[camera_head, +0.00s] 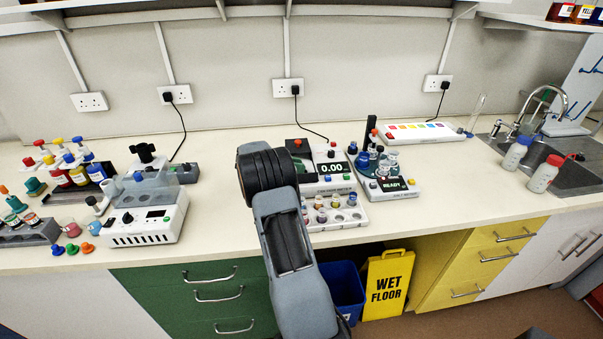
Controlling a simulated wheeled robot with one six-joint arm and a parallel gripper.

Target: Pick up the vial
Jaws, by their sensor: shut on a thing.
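My arm reaches up from the bottom over the counter, and its dark wrist joint hides what is behind it. My gripper and its fingertips are not visible, so I cannot see what is between them. A pale rack (352,222) just right of my arm holds several small vials (321,215) with coloured caps, and some of its holes look empty. I cannot tell which vial is the task's vial.
A balance (335,170) reading 0.00 stands behind the rack. A device reading READY (396,184) holds bottles to its right. A white instrument (150,225) and coloured bottles (75,172) stand left. The counter is clear between the white instrument and my arm.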

